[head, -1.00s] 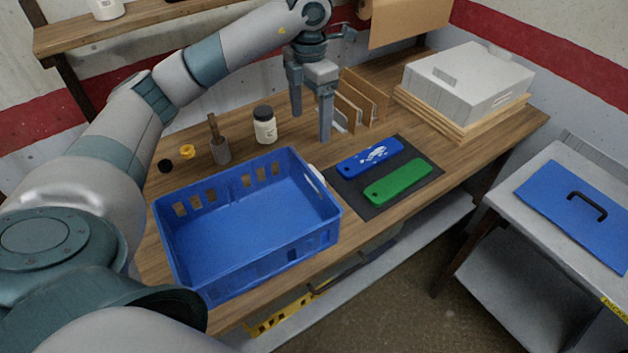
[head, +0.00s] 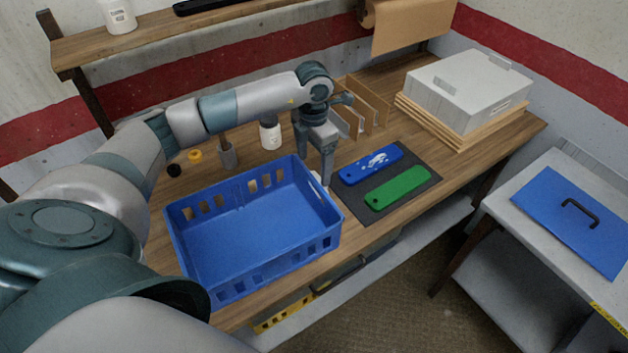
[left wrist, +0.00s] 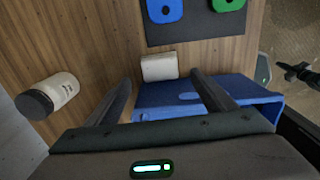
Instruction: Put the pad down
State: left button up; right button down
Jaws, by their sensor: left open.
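A small white block (left wrist: 159,67), which may be the pad, rests on the wooden table between the blue crate and the dark mat (left wrist: 200,32). In the head view it shows only as a white sliver by the crate's right corner, largely hidden by my gripper. My left gripper (head: 315,178) is open and low by that corner. In the left wrist view, its fingers (left wrist: 162,79) stand apart, with the white block just beyond and between their tips. I see nothing held. My right gripper is not seen.
The blue crate (head: 190,254) is empty and close to the fingers. A blue bar (head: 362,170) with white smears and a green bar (head: 398,188) lie on the mat. A white jar (head: 270,133), upright dividers (head: 372,100) and a grey box (head: 468,88) stand farther back.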

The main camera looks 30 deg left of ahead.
pick_arm(q)
jog(key=shift+f, duration=0.25)
jog(key=shift+f+p, duration=0.55)
jog(key=shift+p, duration=0.2)
jog(key=f+p, duration=0.1)
jog(key=f, duration=0.1)
jog(key=f+p, duration=0.1)
jog(key=shift+w+d+f, duration=0.1)
jog(key=shift+w+f, duration=0.1)
jog(key=shift+f, duration=0.35)
jog(key=c, duration=1.3)
jog(key=shift+o, duration=0.2)
